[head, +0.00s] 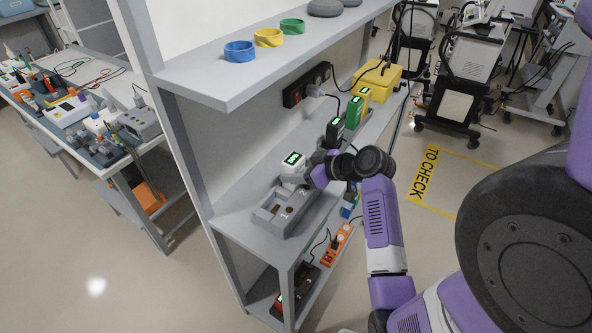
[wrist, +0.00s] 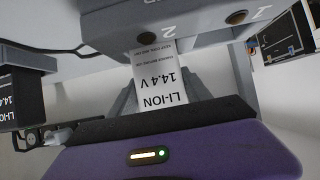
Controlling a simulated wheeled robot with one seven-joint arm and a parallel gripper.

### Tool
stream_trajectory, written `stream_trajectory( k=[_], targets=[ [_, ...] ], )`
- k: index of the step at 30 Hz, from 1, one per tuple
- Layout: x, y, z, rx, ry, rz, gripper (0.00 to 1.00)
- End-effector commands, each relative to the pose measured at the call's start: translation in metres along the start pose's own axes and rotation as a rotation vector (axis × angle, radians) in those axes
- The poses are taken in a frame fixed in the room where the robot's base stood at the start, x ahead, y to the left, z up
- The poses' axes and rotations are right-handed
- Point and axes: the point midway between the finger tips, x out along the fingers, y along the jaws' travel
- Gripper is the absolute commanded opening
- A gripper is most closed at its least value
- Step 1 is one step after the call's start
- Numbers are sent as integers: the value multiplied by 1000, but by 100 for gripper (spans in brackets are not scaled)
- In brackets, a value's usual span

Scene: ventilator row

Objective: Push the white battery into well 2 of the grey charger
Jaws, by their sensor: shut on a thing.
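The grey charger (head: 268,217) sits on the middle shelf. In the wrist view its body (wrist: 110,22) fills the top, with the numbers 1 and 2 upside down. In the wrist view the battery (wrist: 158,88), labelled LI-ION 14.4 V, lies between my fingers (wrist: 160,98). Its far end meets the charger's edge by the number 2. I cannot tell how deep it sits in well 2.
A black power strip (head: 307,85) is on the back wall. The upper shelf (head: 215,80) overhangs. An orange power strip (head: 337,245) lies below.

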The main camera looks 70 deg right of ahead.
Motion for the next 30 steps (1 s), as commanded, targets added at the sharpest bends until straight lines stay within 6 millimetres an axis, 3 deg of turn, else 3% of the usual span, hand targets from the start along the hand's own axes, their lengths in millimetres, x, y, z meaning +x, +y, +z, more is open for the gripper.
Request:
stream_trajectory(
  k=[11, 12, 15, 25, 30],
  targets=[
    [1, 0, 1, 0, -2, 0, 0],
    [1, 0, 2, 0, -2, 0, 60],
    [1, 0, 1, 0, -2, 0, 80],
    [0, 0, 2, 1, -4, -1, 82],
    [-16, 1, 3, 1, -2, 2, 82]
  ],
)
